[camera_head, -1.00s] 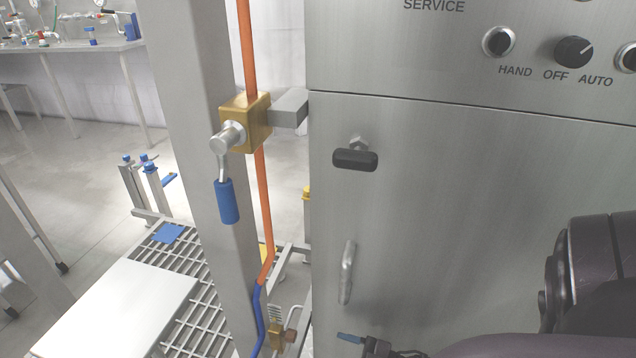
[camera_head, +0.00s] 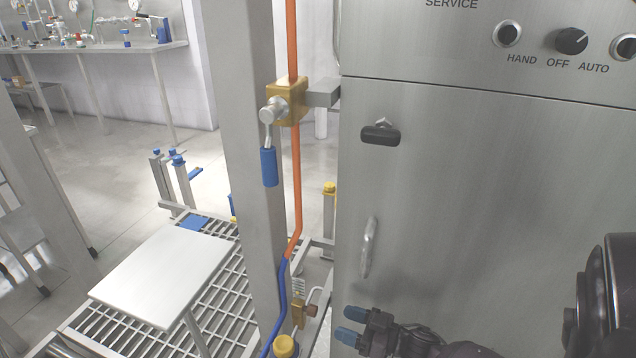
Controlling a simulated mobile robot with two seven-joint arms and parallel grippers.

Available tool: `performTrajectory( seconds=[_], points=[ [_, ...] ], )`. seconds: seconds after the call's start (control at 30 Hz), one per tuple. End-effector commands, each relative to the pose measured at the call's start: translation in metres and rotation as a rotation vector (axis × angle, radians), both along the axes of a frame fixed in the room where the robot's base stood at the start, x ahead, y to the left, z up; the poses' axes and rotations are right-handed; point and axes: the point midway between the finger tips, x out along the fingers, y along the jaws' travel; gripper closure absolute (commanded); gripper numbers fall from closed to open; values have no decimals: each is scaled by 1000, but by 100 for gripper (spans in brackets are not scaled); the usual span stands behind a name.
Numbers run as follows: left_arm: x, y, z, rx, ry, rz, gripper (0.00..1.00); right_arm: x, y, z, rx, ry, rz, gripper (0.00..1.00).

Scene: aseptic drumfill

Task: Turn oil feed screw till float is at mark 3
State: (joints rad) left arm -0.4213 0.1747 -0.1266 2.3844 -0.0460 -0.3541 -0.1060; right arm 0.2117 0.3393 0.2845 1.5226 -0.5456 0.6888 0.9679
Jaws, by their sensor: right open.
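My right gripper (camera_head: 350,325) comes in from the lower right, in front of the cabinet's lower door. Its two blue fingertips are apart and nothing is between them. Left of it is a small brass fitting (camera_head: 298,314) with a brown knob (camera_head: 312,310), beside the blue tube; the fingertips are apart from it. I cannot tell whether this knob is the oil feed screw. No float or mark 3 can be made out. My left gripper is not in view.
The steel cabinet (camera_head: 480,200) fills the right side, with a black latch (camera_head: 380,135) and a door handle (camera_head: 369,247). A grey post (camera_head: 250,200) stands left of it. A brass valve (camera_head: 288,102) has a blue lever (camera_head: 269,167). A white plate (camera_head: 165,265) lies over the grating.

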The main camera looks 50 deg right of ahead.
Motion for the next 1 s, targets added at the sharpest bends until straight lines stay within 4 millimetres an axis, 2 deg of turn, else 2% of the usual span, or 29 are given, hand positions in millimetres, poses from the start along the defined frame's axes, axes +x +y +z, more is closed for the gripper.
performTrajectory(
  seconds=[0.2, 0.4, 0.6, 0.87, 1.0],
  points=[
    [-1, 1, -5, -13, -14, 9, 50, 36, 12, -3, 0, 2, 1, 44],
    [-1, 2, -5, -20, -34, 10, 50, 58, 19, -2, -1, 3, 1, 44],
    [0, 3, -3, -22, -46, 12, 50, 68, 22, -1, -1, 2, -1, 44],
    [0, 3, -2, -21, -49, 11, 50, 69, 22, 0, -1, 1, 0, 44],
    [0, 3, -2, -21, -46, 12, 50, 69, 22, 0, -1, 1, 0, 64]
  ],
)
